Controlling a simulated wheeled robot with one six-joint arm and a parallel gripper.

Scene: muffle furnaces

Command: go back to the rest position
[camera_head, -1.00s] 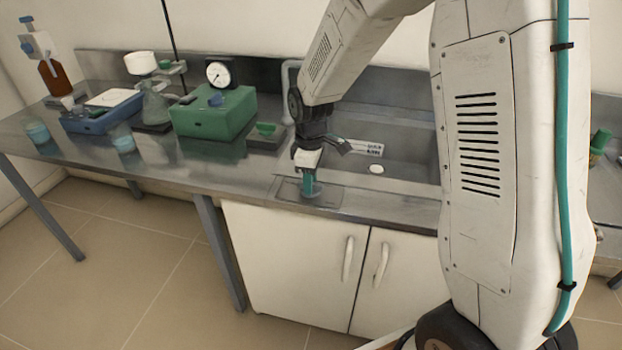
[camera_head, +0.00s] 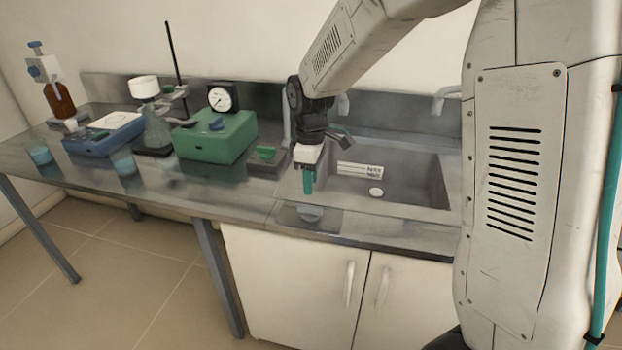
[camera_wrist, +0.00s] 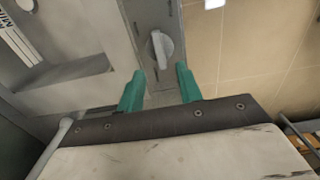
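My gripper (camera_head: 309,184) is above the front edge of the steel counter, just left of the sink. In the wrist view its two teal fingers (camera_wrist: 160,90) stand apart with nothing between them, so it is open and empty.
The sink (camera_head: 415,185) lies right of my gripper. To the left stand a green box with a gauge (camera_head: 215,138), a flask with a white funnel (camera_head: 157,128), a blue device (camera_head: 103,136), two light-blue beakers and a brown bottle (camera_head: 60,100). A thin stand rod (camera_head: 175,60) rises behind.

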